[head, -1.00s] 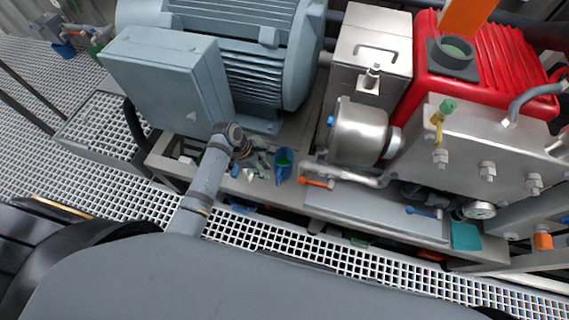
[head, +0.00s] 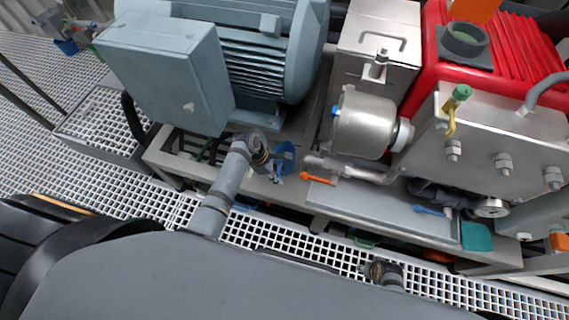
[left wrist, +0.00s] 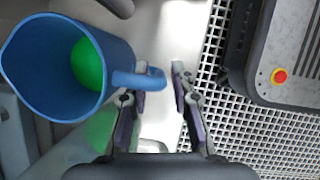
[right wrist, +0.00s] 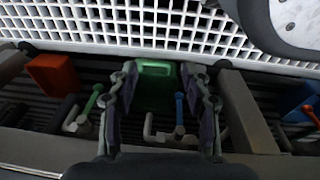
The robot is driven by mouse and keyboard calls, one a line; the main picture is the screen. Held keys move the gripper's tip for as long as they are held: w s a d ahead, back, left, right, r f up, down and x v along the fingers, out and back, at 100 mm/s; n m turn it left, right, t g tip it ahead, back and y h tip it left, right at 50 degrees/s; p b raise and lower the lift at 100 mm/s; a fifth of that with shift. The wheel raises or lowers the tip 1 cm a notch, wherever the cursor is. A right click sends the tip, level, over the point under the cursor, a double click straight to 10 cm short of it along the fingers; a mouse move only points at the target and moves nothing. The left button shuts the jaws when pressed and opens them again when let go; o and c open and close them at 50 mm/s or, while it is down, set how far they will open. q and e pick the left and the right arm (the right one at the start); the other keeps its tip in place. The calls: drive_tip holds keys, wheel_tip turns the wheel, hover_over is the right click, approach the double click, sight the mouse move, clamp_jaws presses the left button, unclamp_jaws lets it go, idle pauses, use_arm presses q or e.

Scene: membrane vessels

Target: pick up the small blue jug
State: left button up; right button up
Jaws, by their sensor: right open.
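The small blue jug (head: 286,153) stands on the frame ledge below the grey motor. In the left wrist view the jug (left wrist: 45,95) is large at the left, with a round green thing (left wrist: 88,64) inside and its handle (left wrist: 128,79) pointing right. My left gripper (left wrist: 158,78) is open; the handle's end reaches in front of the left finger and into the gap. In the head view my left gripper (head: 272,166) is just left of the jug. My right gripper (right wrist: 158,72) is open above the lower frame, with a green container (right wrist: 154,88) seen between its fingers.
The grey motor (head: 275,60) rises behind the jug. An orange-handled valve (head: 318,179) and a steel pump (head: 360,125) stand to its right.

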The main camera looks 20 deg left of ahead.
use_arm(q)
drive_tip(key=shift+d+f, duration=0.15)
drive_tip(key=shift+f, duration=0.15)
clamp_jaws()
use_arm(e)
drive_tip(key=shift+w+a+r, duration=0.1)
drive_tip(key=shift+w+r, duration=0.15)
drive_tip(key=shift+r, duration=0.15)
use_arm(q)
drive_tip(key=shift+r, duration=0.15)
drive_tip(key=shift+r, duration=0.3)
wheel_tip(320, 180, up, 2)
drive_tip(key=shift+r+p, duration=0.1)
drive_tip(key=shift+p, duration=0.65)
wheel_tip(320, 180, up, 6)
drive_tip(key=shift+r+p, duration=0.25)
drive_tip(key=shift+p, duration=0.95)
drive_tip(key=shift+r, duration=0.25)
use_arm(e)
drive_tip(key=s+d+f, duration=0.1)
drive_tip(key=s+f, duration=0.2)
drive_tip(key=s, duration=0.3)
drive_tip(key=shift+s+d+f, duration=0.15)
drive_tip(key=shift+s+f, duration=0.15)
drive_tip(key=shift+f, duration=0.05)
